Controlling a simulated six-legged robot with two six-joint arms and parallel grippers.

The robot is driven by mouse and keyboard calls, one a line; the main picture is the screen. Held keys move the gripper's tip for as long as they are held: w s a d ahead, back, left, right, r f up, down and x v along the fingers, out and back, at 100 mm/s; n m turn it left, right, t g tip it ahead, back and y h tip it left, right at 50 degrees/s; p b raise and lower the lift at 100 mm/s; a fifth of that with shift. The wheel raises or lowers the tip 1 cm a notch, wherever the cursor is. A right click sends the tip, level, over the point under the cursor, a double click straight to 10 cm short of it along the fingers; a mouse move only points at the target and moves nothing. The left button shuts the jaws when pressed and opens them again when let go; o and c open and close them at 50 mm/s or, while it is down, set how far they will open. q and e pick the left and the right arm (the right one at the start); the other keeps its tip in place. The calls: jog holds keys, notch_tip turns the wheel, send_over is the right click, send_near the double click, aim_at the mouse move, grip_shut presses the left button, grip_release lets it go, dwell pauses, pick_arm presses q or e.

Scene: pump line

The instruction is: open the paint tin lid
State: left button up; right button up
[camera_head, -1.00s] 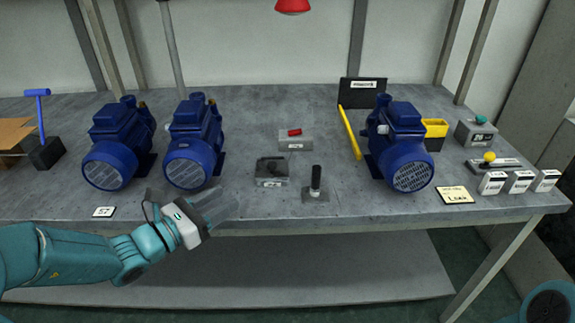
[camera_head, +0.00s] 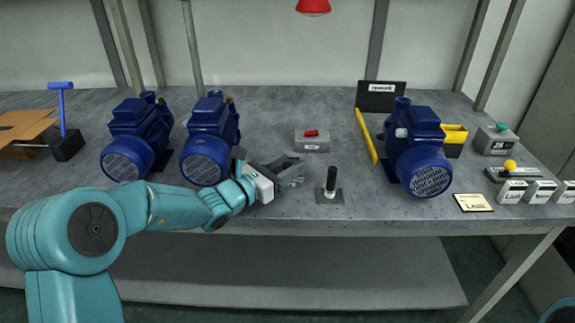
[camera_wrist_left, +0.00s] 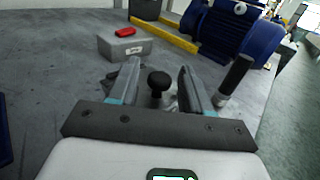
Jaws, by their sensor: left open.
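I cannot make out a paint tin or its lid in either view. My left gripper (camera_head: 291,169) is open over the front middle of the bench. In the left wrist view its two fingers (camera_wrist_left: 160,72) stand on either side of a black round knob (camera_wrist_left: 158,84) on a grey base. I cannot tell whether either finger touches the knob. In the head view the gripper hides this knobbed thing. A black upright handle (camera_head: 331,180) on a small plate stands just right of the gripper; it also shows in the wrist view (camera_wrist_left: 236,76). My right gripper is out of view.
Blue pumps stand left (camera_head: 137,137) and right (camera_head: 415,150); another (camera_head: 208,140) is close behind my left arm. A grey box with a red switch (camera_head: 312,141) lies behind the gripper. A yellow bar (camera_head: 367,136) and several labelled blocks (camera_head: 541,191) are at right.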

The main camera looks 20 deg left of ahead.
pick_arm(q)
jog(key=shift+w+d, duration=0.2)
jog(key=shift+w, duration=0.1)
